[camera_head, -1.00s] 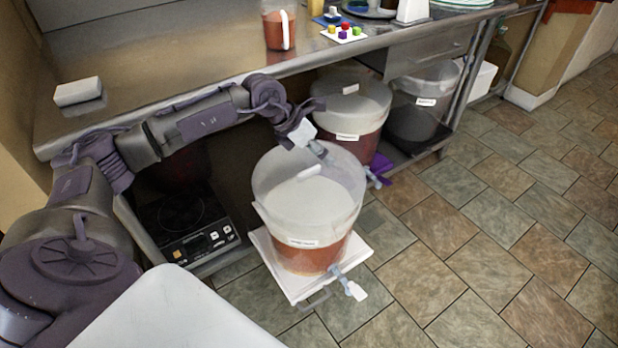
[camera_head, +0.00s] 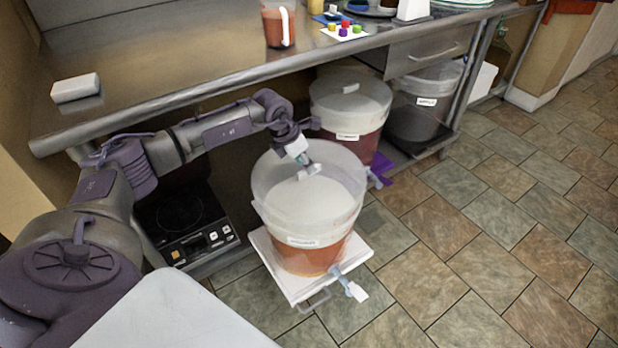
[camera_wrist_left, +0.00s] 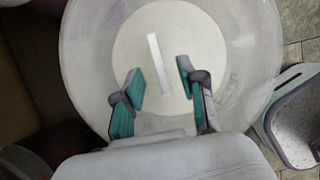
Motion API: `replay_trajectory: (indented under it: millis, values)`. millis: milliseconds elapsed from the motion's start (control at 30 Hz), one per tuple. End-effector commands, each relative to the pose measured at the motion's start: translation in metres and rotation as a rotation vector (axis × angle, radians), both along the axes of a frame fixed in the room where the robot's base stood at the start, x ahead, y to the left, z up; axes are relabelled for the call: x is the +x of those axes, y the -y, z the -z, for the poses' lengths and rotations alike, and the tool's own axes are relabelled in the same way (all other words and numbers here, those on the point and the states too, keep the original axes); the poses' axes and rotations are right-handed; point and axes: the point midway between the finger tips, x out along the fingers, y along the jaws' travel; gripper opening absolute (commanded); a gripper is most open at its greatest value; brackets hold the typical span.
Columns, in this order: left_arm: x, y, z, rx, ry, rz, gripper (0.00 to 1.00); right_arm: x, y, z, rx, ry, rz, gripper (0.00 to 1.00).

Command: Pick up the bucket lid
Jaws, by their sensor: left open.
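The bucket lid (camera_head: 282,200) is a pale disc with a white bar handle, sitting inside the clear front bucket (camera_head: 316,256), which holds reddish-brown contents. In the left wrist view the lid (camera_wrist_left: 203,35) and its upright white handle (camera_wrist_left: 159,62) show clearly. My left gripper (camera_head: 307,170) is over the bucket, close to the lid's handle. In the left wrist view its two teal-padded fingers (camera_wrist_left: 161,82) are apart, one on each side of the handle's line, with nothing clasped between them. Contact with the handle cannot be told. My right gripper is not in view.
The bucket stands on a white platform (camera_head: 262,243) with a spigot (camera_head: 348,284) in front. A steel counter (camera_head: 200,75) overhangs behind. Two more buckets (camera_head: 350,105) (camera_head: 425,100) stand under it. A scale (camera_head: 190,235) lies left. Tiled floor (camera_head: 480,230) at right is clear.

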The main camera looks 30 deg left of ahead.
Motion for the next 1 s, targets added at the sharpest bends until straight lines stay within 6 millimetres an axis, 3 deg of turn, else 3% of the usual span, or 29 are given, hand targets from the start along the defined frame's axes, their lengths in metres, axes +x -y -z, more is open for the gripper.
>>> replay_trajectory:
  millis: [33,200,467,733,1000]
  values:
    - [0.003,0.001,0.011,-0.002,-0.001,0.0,0.41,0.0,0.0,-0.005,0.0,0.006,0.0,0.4]
    - [0.01,0.004,0.028,-0.002,-0.001,0.001,0.41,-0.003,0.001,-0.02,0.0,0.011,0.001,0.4]
    - [0.011,0.004,0.03,0.0,0.001,0.001,0.41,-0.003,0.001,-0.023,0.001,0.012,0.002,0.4]
    - [0.011,0.004,0.029,0.0,0.001,0.0,0.0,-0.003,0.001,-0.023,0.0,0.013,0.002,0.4]
    - [0.012,0.004,0.028,-0.001,0.003,0.0,0.0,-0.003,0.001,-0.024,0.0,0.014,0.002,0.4]
